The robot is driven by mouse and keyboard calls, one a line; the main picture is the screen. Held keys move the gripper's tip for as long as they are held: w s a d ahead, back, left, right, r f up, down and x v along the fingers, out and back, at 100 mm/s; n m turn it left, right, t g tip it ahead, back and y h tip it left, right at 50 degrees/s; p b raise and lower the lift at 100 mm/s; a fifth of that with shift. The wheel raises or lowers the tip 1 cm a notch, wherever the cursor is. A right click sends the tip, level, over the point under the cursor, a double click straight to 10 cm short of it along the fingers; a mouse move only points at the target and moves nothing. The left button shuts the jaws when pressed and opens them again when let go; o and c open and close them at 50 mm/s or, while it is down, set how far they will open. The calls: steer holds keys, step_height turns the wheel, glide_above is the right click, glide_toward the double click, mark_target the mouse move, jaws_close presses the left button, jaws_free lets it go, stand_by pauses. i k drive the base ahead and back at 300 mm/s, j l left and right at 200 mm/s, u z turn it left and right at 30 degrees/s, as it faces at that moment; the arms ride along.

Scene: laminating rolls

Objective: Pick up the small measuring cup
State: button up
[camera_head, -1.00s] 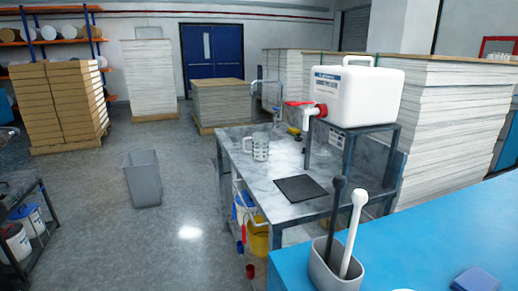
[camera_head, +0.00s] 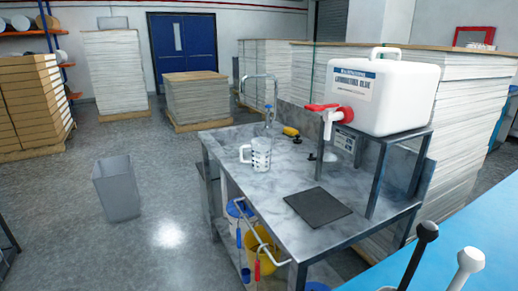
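I see no other measuring cup that I can make out. My gripper is not in this view, and nothing touches the cup.
A white glue container (camera_head: 385,92) with a red-handled tap (camera_head: 335,112) stands on a raised frame (camera_head: 378,165) at the table's right. A dark square pad (camera_head: 318,207) lies on the table. A blue surface (camera_head: 480,240) fills the lower right. A grey bin (camera_head: 117,188) stands on open floor.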

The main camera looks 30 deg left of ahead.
mark_target(261, 148)
steer(key=i+j+z, duration=0.15)
steer(key=j, duration=0.5)
steer(key=i+j+z, duration=0.2)
steer(key=j, duration=0.5)
steer(key=i+j+z, duration=0.15)
steer(key=j, duration=0.5)
steer(key=j+z, duration=0.2)
steer(key=j, duration=0.55)
steer(key=i+j, duration=0.1)
steer(key=j, duration=0.35)
steer(key=j+z, duration=0.1)
steer(key=j, duration=0.3)
steer(key=i+j, duration=0.15)
steer(key=j, duration=0.3)
steer(key=z, duration=0.05)
